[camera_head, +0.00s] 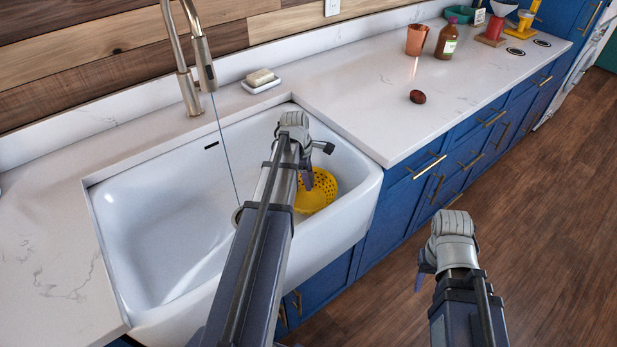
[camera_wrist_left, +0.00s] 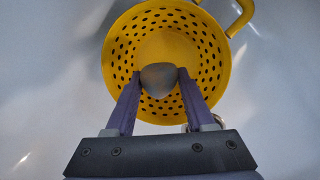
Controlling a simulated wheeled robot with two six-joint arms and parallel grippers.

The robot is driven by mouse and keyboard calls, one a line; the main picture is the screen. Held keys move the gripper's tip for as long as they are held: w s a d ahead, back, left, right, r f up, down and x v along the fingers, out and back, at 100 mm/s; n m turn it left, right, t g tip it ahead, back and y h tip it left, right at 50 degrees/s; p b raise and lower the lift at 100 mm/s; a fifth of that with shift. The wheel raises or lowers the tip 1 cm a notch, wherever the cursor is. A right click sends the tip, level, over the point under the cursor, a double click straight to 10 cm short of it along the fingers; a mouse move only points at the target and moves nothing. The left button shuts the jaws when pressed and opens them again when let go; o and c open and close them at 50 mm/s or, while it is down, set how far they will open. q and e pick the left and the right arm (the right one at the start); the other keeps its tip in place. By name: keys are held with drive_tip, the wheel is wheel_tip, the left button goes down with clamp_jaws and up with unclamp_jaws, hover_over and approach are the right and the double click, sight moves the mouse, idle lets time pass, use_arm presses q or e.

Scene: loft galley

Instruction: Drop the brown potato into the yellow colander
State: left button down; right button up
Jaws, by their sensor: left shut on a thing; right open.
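The yellow colander (camera_head: 325,186) sits in the right part of the white sink, partly hidden in the head view by my left arm. In the left wrist view the colander (camera_wrist_left: 213,50) shows from above with its holes and a handle. My left gripper (camera_wrist_left: 159,82) is shut on a rounded grey-brown thing, apparently the potato (camera_wrist_left: 159,76), and holds it over the colander's opening. In the head view my left gripper (camera_head: 307,178) points down and the potato is hidden. My right gripper (camera_head: 424,275) is open and empty, in front of the cabinets, over the floor.
A dark red-brown round thing (camera_head: 417,97) lies on the counter right of the sink. A copper cup (camera_head: 416,40) and a brown bottle (camera_head: 446,43) stand farther back. The faucet (camera_head: 190,70) rises behind the sink near a soap dish (camera_head: 261,84). The sink's left part is empty.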

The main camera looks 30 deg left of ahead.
sight(310, 173)
use_arm(q)
drive_tip(key=shift+f+b, duration=0.55)
drive_tip(key=shift+f, duration=0.4)
use_arm(e)
drive_tip(key=shift+f, duration=0.95)
use_arm(q)
drive_tip(key=shift+c, duration=0.9)
unclamp_jaws()
wheel_tip(310, 173, up, 7)
drive_tip(key=p, duration=0.7)
drive_tip(key=shift+r, duration=0.1)
use_arm(e)
wheel_tip(310, 173, up, 7)
